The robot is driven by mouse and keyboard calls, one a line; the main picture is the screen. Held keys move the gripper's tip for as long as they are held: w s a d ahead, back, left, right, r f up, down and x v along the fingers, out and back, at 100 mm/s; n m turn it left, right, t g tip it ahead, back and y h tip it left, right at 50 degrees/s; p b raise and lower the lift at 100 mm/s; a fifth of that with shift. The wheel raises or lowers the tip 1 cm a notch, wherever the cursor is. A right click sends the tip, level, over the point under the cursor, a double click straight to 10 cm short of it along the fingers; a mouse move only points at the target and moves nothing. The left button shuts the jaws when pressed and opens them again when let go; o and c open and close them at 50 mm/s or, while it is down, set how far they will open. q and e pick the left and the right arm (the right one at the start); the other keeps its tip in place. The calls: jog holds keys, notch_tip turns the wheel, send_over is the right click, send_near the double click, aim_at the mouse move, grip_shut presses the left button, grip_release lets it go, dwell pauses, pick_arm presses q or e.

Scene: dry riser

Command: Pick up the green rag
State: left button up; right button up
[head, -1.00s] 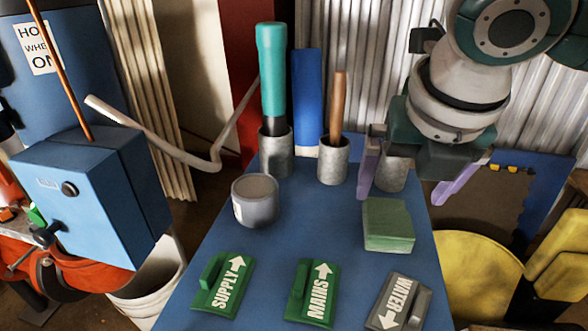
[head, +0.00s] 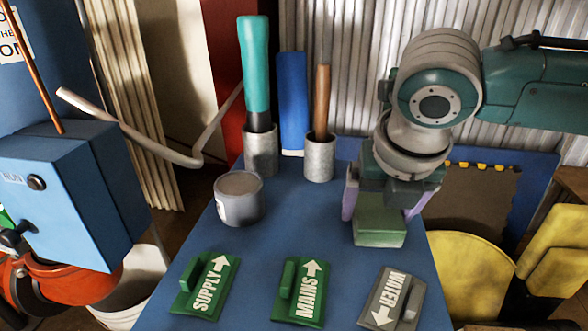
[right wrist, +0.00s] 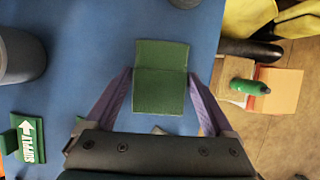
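The green rag (head: 380,228) is a folded block on the right part of the blue table. It also shows in the right wrist view (right wrist: 160,88), between the two purple fingers. My right gripper (head: 382,208) is above and around the rag, its fingers spread to either side. My left gripper is not in view.
A grey tin (head: 240,200) and metal cups (head: 319,160) holding handles stand to the left. A blue box (head: 70,195) stands further left.

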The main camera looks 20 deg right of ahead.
aim_at(377, 213)
jog(key=c, duration=0.9)
notch_tip(377, 213, up, 20)
jog(key=p, duration=0.5)
jog(key=o, duration=0.8)
jog(key=c, duration=0.7)
jog(key=shift+o, duration=0.2)
